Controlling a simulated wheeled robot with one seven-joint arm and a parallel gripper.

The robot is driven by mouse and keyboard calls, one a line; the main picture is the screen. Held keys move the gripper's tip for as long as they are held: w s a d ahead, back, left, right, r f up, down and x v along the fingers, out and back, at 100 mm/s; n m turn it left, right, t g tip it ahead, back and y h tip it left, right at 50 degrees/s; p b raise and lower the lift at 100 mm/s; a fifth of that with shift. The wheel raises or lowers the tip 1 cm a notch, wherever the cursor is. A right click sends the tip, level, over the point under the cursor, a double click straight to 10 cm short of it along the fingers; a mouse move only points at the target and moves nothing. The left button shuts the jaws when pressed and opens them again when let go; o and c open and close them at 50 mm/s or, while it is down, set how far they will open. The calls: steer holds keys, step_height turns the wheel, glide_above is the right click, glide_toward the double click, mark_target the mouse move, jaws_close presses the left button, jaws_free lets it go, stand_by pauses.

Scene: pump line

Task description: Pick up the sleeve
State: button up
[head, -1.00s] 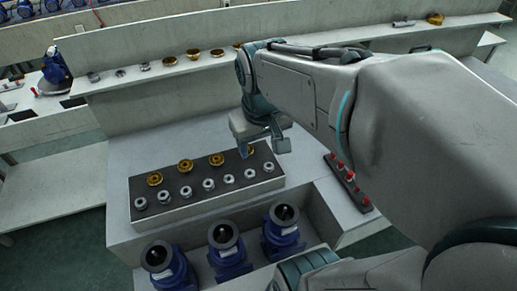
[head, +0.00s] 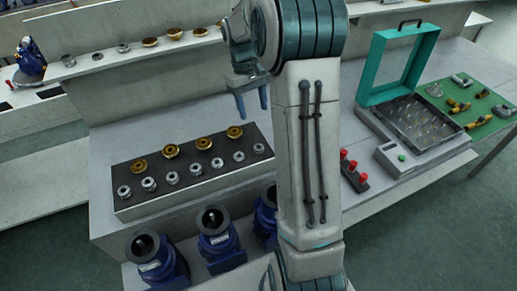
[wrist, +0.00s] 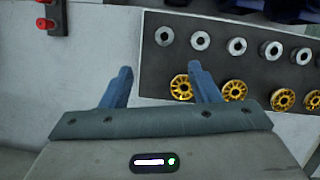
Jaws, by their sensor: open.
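Silver ring-shaped parts, which look like the sleeves, stand in a row (head: 196,168) along the near side of a dark-topped block (head: 150,207). Gold wheel-like parts (head: 172,150) stand in the row behind. My gripper (head: 252,108) is open and empty, above the bench past the block's far right end. In the wrist view my gripper's fingers (wrist: 160,68) point towards the block's end. The end silver part (wrist: 164,36) lies just beyond the fingertips, and a gold part (wrist: 181,88) is beside the right finger.
Blue pumps (head: 217,238) stand in front of the block. A red-knobbed strip (head: 352,170), a grey tray with an open teal-framed lid (head: 362,75) and a green mat (head: 488,120) lie to the right. A shelf with metal parts (head: 150,42) runs behind.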

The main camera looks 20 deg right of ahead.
glide_toward(259, 149)
steer(key=f, duration=0.1)
steer(key=d+f, duration=0.1)
steer(key=shift+w+f, duration=0.2)
steer(key=shift+f, duration=0.15)
steer(key=shift+a+p+x, duration=0.15)
steer(key=shift+p+x, duration=0.2)
steer(key=shift+x, duration=1)
steer(key=shift+a+p+x, duration=0.15)
steer(key=shift+p+x, duration=0.2)
steer(key=shift+x, duration=1)
steer(key=shift+s, duration=0.15)
steer(key=c, duration=1.1)
